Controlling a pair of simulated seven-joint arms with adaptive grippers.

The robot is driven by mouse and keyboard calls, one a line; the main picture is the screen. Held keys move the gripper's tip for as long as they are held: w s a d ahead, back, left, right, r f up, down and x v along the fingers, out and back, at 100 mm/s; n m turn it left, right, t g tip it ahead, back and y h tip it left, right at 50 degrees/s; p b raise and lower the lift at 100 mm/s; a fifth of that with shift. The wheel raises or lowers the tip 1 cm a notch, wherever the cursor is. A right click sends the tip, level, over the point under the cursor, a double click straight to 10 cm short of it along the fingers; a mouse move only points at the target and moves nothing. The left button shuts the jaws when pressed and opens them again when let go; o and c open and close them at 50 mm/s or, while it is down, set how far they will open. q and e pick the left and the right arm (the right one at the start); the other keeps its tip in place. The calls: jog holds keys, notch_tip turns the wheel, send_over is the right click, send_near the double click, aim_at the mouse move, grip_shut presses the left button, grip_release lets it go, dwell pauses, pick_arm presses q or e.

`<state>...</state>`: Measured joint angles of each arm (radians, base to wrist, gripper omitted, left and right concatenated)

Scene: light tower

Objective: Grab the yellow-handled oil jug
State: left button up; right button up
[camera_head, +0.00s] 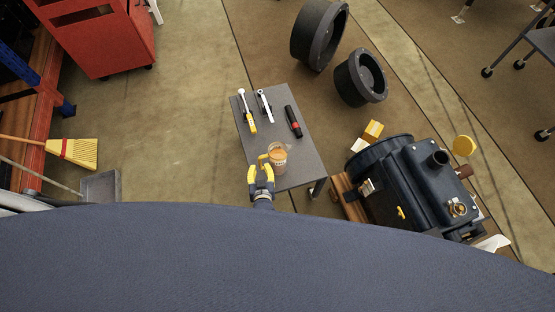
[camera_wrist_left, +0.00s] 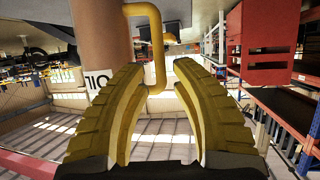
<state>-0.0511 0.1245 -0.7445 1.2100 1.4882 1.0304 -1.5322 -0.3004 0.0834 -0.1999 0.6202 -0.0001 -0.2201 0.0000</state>
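The oil jug (camera_head: 280,156) stands on the near end of a small grey table, with amber contents and a yellow handle (camera_head: 264,159) on its left side. My left gripper (camera_head: 262,172), with yellow fingers, is at the handle side of the jug. In the left wrist view, the fingers (camera_wrist_left: 160,72) are apart, with the yellow handle (camera_wrist_left: 157,45) showing between and beyond their tips. I cannot tell whether they touch it. The jug's body (camera_wrist_left: 97,35) with a white label is to the left there. My right gripper is not in view.
The grey table (camera_head: 268,128) also holds two silver tools (camera_head: 265,104), one yellow-handled, and a black-and-red tool (camera_head: 293,121) at the far end. A dark machine (camera_head: 410,180) stands to the right. Black round parts (camera_head: 318,35) lie beyond.

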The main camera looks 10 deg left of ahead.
aim_at(260, 164)
pick_arm(q)
jog(key=shift+f+x, duration=0.1)
jog(key=shift+x, duration=1.15)
jog(key=shift+f+x, duration=0.15)
jog(key=shift+x, duration=1.1)
jog(key=shift+o, duration=0.4)
jog(key=shift+s, duration=0.1)
grip_shut()
